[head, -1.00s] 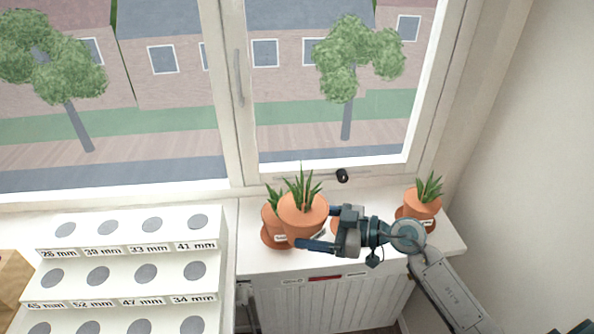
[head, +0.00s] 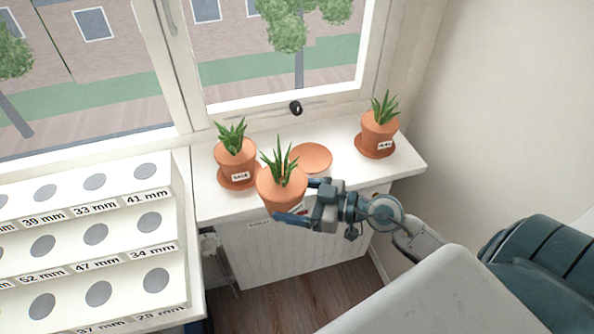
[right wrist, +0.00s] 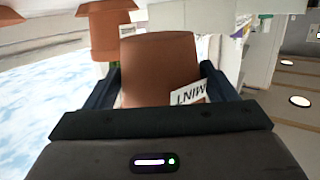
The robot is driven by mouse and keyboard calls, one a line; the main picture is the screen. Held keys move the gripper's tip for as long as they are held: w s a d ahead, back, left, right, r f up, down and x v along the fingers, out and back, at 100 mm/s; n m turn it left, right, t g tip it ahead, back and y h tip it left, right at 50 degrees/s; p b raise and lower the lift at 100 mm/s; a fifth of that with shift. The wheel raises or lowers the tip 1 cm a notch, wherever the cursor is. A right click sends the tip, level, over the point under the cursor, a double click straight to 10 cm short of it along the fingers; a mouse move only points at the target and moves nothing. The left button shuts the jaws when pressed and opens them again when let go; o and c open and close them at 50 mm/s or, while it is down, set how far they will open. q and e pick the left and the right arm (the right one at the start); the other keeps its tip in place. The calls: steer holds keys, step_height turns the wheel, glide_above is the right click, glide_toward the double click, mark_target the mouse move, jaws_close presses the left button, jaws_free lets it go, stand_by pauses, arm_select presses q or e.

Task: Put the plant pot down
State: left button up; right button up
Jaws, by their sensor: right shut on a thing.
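My right gripper (head: 292,201) is shut on a terracotta plant pot (head: 270,190) with a green spiky plant. The pot appears held above the front part of the window sill (head: 213,207), left of and nearer than an empty terracotta saucer (head: 312,157). In the right wrist view the held pot (right wrist: 158,70) sits between both fingers, with a white label (right wrist: 188,96) that reads MINT upside down. The pot's underside is hidden in the head view. My left gripper is not in view.
A labelled pot (head: 236,162) stands on its saucer close at the left, and another pot (head: 379,133) stands on its saucer at the right. A white stepped rack (head: 120,222) with size labels is at the left. The window and its dark handle (head: 295,107) are behind; a radiator (head: 280,250) is below.

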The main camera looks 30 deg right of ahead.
steer(key=w+d, duration=0.1)
steer(key=w, duration=0.2)
steer(key=w+d, duration=0.2)
steer(key=w, duration=0.2)
steer(key=w+d+f+b, duration=0.1)
steer(key=w+d, duration=0.1)
steer(key=w, duration=0.2)
steer(key=shift+w+d, duration=0.1)
steer(key=shift+d, duration=0.15)
steer(key=shift+w+f, duration=0.1)
steer(key=shift+f, duration=0.1)
step_height(320, 180, down, 3)
steer(key=shift+r+b, duration=0.1)
steer(key=shift+b, duration=0.2)
steer(key=shift+f, duration=0.25)
steer(key=o, duration=1.3)
steer(key=shift+f, duration=0.15)
steer(key=shift+o, duration=1.1)
